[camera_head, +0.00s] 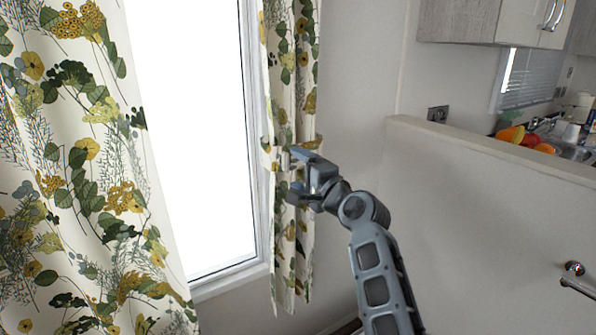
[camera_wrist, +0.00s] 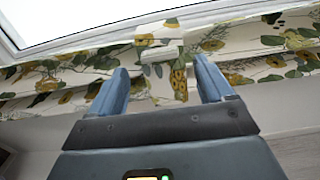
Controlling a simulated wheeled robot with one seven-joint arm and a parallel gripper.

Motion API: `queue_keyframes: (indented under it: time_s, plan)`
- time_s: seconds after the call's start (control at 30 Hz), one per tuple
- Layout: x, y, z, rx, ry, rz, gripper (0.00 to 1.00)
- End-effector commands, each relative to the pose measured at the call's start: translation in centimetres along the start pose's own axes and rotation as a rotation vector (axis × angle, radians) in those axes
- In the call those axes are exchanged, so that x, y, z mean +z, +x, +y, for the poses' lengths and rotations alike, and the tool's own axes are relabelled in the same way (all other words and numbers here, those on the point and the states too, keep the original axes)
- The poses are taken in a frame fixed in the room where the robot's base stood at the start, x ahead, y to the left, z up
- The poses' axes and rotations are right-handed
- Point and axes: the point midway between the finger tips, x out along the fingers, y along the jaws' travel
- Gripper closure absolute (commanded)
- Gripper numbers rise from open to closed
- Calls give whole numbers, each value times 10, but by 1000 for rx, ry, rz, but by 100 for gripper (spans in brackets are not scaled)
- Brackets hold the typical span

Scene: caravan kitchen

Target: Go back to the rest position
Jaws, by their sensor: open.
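My gripper (camera_head: 297,172) is raised in front of the narrow right-hand curtain (camera_head: 291,235) in the head view. The curtain is cream with green and yellow leaves and flowers, and a band gathers it near the gripper's height. In the wrist view, my gripper (camera_wrist: 160,88) has its two blue-grey fingers spread wide apart with nothing held between them. The curtain (camera_wrist: 270,62) lies beyond the fingertips there. I cannot tell whether a fingertip touches the cloth.
A wide patterned curtain (camera_head: 80,180) hangs at the left of the bright window (camera_head: 195,130). A wall cabinet (camera_head: 490,20) hangs above.

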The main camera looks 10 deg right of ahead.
Motion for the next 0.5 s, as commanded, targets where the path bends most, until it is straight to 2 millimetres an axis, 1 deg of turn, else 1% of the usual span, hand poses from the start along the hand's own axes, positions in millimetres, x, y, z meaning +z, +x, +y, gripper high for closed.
queue_keyframes:
  time_s: [0.07,0.13,0.23,0.37,0.4,0.47,0.5]
  plan:
    - [-1,-2,3,3,-4,3,19]
    - [-2,-7,12,11,-19,10,19]
    - [-6,-24,34,32,-68,34,19]
    - [-12,-59,75,71,-166,76,19]
    - [-14,-71,87,84,-200,86,19]
    - [-15,-89,103,102,-249,104,19]
    - [-16,-102,114,115,-281,114,19]
